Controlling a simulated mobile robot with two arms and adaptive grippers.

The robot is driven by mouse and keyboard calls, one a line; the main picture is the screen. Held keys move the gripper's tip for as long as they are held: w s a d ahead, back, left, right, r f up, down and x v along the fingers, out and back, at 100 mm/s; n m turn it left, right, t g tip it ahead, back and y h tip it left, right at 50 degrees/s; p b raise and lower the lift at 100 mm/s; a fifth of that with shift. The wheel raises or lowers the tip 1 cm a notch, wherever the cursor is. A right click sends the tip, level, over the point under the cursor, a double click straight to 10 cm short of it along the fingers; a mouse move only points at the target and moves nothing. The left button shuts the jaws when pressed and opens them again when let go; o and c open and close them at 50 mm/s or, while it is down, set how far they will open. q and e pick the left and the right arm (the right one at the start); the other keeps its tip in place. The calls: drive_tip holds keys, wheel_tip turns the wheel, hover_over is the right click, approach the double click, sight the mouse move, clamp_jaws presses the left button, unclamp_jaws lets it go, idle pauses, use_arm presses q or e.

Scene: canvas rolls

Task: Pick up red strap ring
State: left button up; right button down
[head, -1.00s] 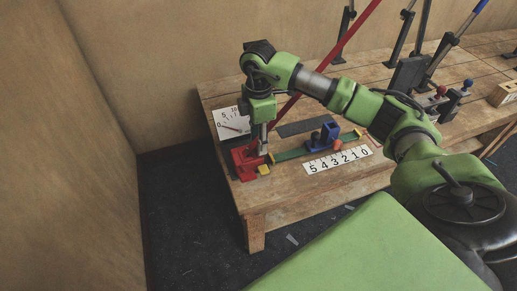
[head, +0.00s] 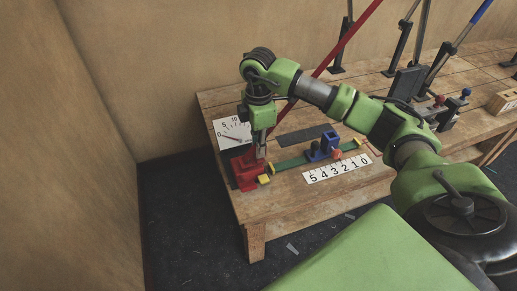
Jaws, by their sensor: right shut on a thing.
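A red piece (head: 244,173) stands at the left end of the table, at the near end of a green rail. I cannot make out the red strap ring as a separate shape from this red piece at this size. My right gripper (head: 259,152) points down at the right side of the red piece, its fingers close together. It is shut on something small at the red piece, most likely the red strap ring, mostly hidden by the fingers. My left gripper is out of view.
A yellow block (head: 264,180) sits just right of the red piece. A blue slider (head: 323,147) is on the green rail (head: 291,162), beside a number strip (head: 337,167). A long red lever (head: 343,42) slants up behind my arm. A white dial card (head: 232,131) lies behind.

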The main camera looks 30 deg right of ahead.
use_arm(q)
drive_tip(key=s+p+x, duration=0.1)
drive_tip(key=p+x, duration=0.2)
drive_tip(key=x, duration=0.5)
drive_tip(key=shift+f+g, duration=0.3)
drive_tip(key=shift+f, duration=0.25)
use_arm(e)
drive_tip(key=s+a+r, duration=0.8)
drive_tip(key=s+r, duration=0.3)
drive_tip(key=shift+s+r, duration=0.2)
drive_tip(key=shift+s, duration=0.05)
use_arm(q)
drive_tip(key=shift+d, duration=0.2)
